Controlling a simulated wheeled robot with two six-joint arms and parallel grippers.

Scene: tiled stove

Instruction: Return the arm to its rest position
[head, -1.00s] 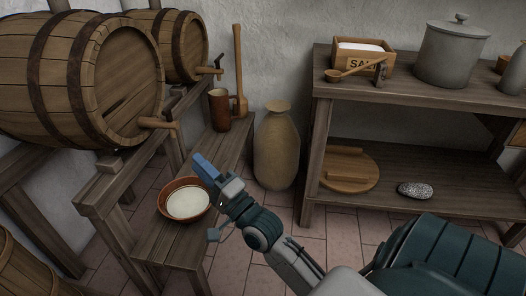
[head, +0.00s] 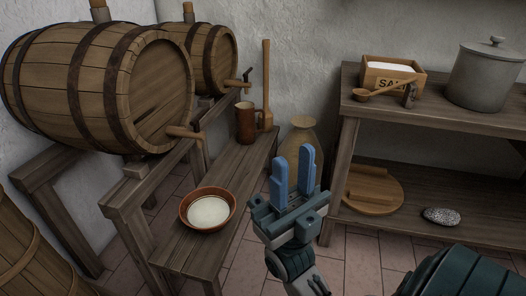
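My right gripper (head: 294,172) is in the middle of the head view, with its two blue fingers pointing up and a gap between them. It is open and nothing shows between the fingers. It is to the right of the low wooden bench (head: 222,167) and in front of the tan jar (head: 303,133), hiding the jar's lower part. A brown bowl (head: 184,222) with white contents stands on the bench, apart from the gripper. My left gripper is not in view.
A mug (head: 246,124) and a wooden paddle (head: 266,75) are at the bench's back. Barrels (head: 95,85) lie on a rack at left. A shelf (head: 440,112) at right holds a salt box (head: 393,75), a lidded pot (head: 484,78), a round board (head: 373,190) and a stone (head: 440,216).

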